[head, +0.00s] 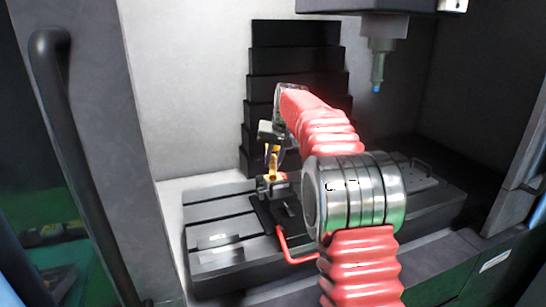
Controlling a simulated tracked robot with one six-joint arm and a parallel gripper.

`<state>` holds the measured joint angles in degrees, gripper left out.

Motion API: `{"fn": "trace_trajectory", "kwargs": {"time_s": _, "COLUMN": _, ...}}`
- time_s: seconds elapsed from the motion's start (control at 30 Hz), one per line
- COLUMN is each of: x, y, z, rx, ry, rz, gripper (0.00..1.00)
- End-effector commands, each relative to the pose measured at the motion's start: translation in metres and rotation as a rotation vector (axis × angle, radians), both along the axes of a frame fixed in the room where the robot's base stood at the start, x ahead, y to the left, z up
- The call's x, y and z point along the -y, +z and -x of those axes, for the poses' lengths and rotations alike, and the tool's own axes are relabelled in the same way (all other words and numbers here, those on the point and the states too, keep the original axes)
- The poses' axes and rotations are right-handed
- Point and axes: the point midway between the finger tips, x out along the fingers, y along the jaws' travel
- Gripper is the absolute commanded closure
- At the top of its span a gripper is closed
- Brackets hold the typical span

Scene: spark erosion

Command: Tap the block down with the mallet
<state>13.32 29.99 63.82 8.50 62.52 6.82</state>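My gripper (272,152) is at the end of my red arm, pointing down over the dark vise (268,190) on the machine table. It is small in the picture, and I cannot make out its fingers clearly. A small orange-yellow piece (273,163) shows at the fingertips, just above the vise. It may be part of the mallet, but its shape is too small to tell. A small red patch (281,176) shows at the vise jaws below it. I cannot pick out the block for certain; the gripper and the orange-yellow piece partly cover the jaws.
The slotted machine table (215,224) carries a pale flat plate (216,241) at front left. A red bent handle (292,251) sticks out in front of the vise. The machine head (379,60) hangs at upper right. A dark stepped cover (296,60) stands behind.

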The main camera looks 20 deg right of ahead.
Motion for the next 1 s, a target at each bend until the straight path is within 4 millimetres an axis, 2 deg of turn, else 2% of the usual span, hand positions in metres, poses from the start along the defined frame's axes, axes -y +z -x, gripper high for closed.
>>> {"fn": "trace_trajectory", "kwargs": {"time_s": 0.43, "x": 0.0, "y": -0.001, "z": 0.0, "rx": 0.002, "ry": -0.001, "rz": 0.0, "gripper": 1.0}}
{"fn": "trace_trajectory", "kwargs": {"time_s": 0.73, "x": 0.0, "y": 0.02, "z": 0.001, "rx": 0.003, "ry": -0.001, "rz": 0.0, "gripper": 1.0}}
{"fn": "trace_trajectory", "kwargs": {"time_s": 1.0, "x": 0.0, "y": 0.021, "z": 0.001, "rx": 0.002, "ry": -0.001, "rz": 0.0, "gripper": 1.0}}
